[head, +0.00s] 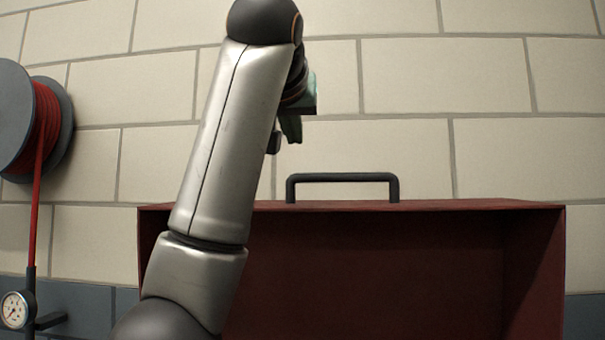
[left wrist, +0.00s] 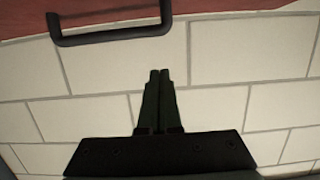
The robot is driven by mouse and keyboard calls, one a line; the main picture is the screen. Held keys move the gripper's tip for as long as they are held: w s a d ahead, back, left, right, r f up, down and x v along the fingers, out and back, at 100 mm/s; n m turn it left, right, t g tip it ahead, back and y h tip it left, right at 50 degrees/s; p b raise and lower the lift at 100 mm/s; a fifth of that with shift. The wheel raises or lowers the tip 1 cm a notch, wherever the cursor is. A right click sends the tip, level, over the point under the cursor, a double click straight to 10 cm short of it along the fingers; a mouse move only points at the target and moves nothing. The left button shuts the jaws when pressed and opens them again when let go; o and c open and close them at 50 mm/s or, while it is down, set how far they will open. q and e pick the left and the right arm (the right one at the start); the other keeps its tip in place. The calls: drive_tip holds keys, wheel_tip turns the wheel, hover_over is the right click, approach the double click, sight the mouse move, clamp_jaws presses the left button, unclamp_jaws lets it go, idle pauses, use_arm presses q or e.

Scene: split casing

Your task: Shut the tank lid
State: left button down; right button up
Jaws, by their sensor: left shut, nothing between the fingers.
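The dark red lid (head: 400,270) fills the lower middle and right of the head view, its hollow side facing me. A black bar handle (head: 343,178) stands on its top side. In the left wrist view the handle (left wrist: 110,36) and a strip of the red lid (left wrist: 100,12) show at the top left. My left gripper (head: 285,142) is above the lid, slightly left of the handle and apart from it, partly hidden by my arm. In the left wrist view its fingers (left wrist: 160,75) are shut together and empty. My right gripper is in neither view. The tank body cannot be made out.
A grey reel with red hose (head: 48,115) hangs at the left on the cream block wall (head: 490,80). A round gauge (head: 15,310) is below it. The space above and right of the handle is free. My left arm hides part of the lid's left side.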

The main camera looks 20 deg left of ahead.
sight(298, 175)
use_arm(q)
drive_tip(key=p+x, duration=0.1)
drive_tip(key=x, duration=0.2)
drive_tip(key=p+x, duration=0.1)
drive_tip(key=x, duration=0.2)
drive_tip(key=p+x, duration=0.2)
drive_tip(key=x, duration=0.2)
drive_tip(key=shift+r, duration=0.3)
drive_tip(key=shift+s+f+b, duration=0.2)
drive_tip(key=shift+f+b, duration=0.1)
drive_tip(key=shift+f, duration=0.15)
drive_tip(key=shift+s+d+f, duration=0.2)
drive_tip(key=shift+s+f, duration=0.3)
drive_tip(key=shift+s, duration=0.15)
drive_tip(key=shift+s+d+f, duration=0.2)
drive_tip(key=shift+s+f, duration=0.25)
drive_tip(key=shift+s, duration=0.25)
drive_tip(key=shift+f, duration=0.1)
